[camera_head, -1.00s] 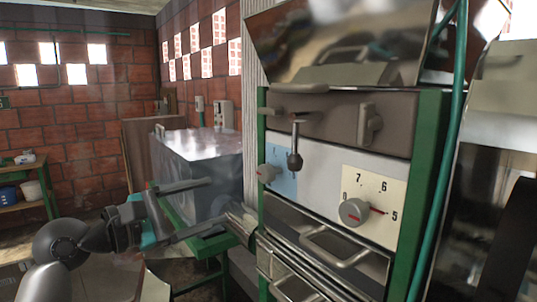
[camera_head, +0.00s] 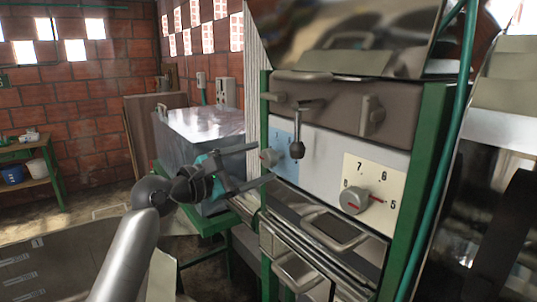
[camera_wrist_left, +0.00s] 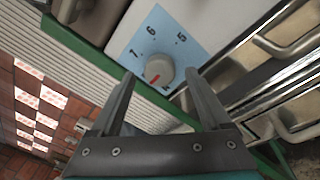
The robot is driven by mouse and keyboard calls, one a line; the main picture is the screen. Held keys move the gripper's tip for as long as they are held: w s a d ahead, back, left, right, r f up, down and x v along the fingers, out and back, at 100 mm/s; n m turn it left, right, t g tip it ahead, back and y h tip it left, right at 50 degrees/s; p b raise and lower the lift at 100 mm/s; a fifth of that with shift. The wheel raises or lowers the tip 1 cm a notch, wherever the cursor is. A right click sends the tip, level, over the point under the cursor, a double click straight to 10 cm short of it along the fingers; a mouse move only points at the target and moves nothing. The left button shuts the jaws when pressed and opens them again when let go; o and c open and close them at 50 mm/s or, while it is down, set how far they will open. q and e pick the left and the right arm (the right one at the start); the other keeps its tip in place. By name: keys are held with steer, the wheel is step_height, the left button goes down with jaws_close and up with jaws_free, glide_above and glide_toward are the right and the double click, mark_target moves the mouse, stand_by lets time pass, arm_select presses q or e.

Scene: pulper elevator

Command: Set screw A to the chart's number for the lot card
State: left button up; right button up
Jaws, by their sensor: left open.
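A round grey knob with a red mark (camera_wrist_left: 157,73) sits on a blue plate (camera_wrist_left: 176,36) numbered 7, 6, 5; another figure is partly hidden by the knob. In the head view the blue plate (camera_head: 283,152) is on the machine's left side. A second knob (camera_head: 353,200) sits on a cream plate (camera_head: 378,174), its red line towards 5. I cannot read which is screw A. My left gripper (camera_head: 265,163) is open, its fingertips either side of the blue plate's knob in the picture; contact is not clear. No readable lot card or chart shows. My right gripper is not in view.
Metal handles (camera_head: 335,234) stick out below the plates. A green frame post (camera_head: 425,160) bounds the machine's right. A grey metal box (camera_head: 200,133) stands behind my left gripper.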

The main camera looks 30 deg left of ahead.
mark_target(265, 159)
arm_select(q)
steer(key=shift+p+x, duration=0.3)
steer(key=shift+x, duration=1.55)
steer(key=shift+c, duration=0.2)
jaws_close()
